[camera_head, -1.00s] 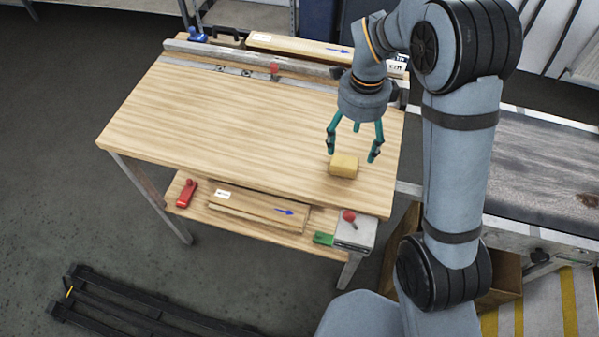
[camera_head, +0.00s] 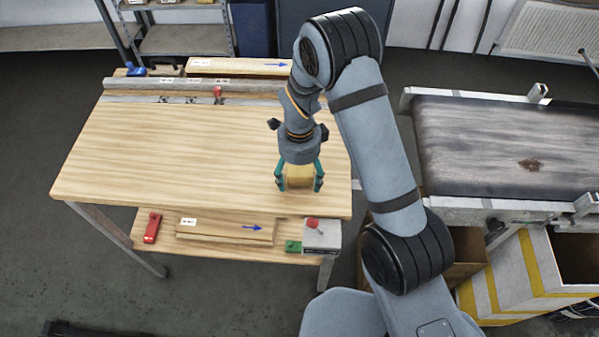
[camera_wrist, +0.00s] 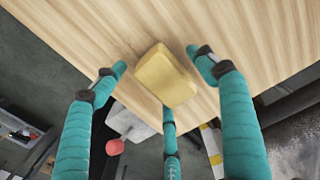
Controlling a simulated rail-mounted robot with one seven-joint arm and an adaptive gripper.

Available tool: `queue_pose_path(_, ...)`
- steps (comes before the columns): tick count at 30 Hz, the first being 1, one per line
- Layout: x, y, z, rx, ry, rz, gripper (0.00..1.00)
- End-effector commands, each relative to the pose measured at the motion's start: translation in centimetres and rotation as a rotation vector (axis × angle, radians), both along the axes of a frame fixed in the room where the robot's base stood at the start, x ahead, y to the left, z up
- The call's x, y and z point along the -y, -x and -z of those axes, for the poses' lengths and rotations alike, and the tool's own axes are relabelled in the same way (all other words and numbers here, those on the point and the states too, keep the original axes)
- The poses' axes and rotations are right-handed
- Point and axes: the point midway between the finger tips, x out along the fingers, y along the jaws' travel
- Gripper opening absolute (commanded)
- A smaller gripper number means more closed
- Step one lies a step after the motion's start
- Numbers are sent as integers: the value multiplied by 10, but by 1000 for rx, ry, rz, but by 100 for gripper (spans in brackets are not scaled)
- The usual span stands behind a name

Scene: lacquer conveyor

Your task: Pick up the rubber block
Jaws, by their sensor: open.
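The rubber block (camera_head: 299,174) is a small yellow-tan block on the wooden table top near its front right corner. In the wrist view the block (camera_wrist: 165,76) sits on the wood between my teal fingers. My gripper (camera_head: 300,182) points down over the block, with fingers on its left and right sides. The wrist view shows my gripper (camera_wrist: 163,85) open, with gaps between the side fingers and the block. A third finger reaches toward the block's near edge; whether it touches cannot be told.
The wooden table (camera_head: 190,150) is bare to the left of the block. A metal rail (camera_head: 180,84) and a wooden plank (camera_head: 235,66) lie along its back. A lower shelf (camera_head: 215,248) holds planks and tools. A conveyor (camera_head: 510,150) stands at the right.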

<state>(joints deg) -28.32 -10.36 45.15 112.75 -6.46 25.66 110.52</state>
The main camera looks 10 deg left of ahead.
Motion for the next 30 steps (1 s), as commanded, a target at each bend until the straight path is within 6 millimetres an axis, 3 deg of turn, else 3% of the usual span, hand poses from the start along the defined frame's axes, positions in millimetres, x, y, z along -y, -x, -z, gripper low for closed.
queue_pose_path(5, 0, 0, 0, 1, -1, 0, 72)
queue_pose_path(30, 0, 0, 0, 1, 0, -1, 23)
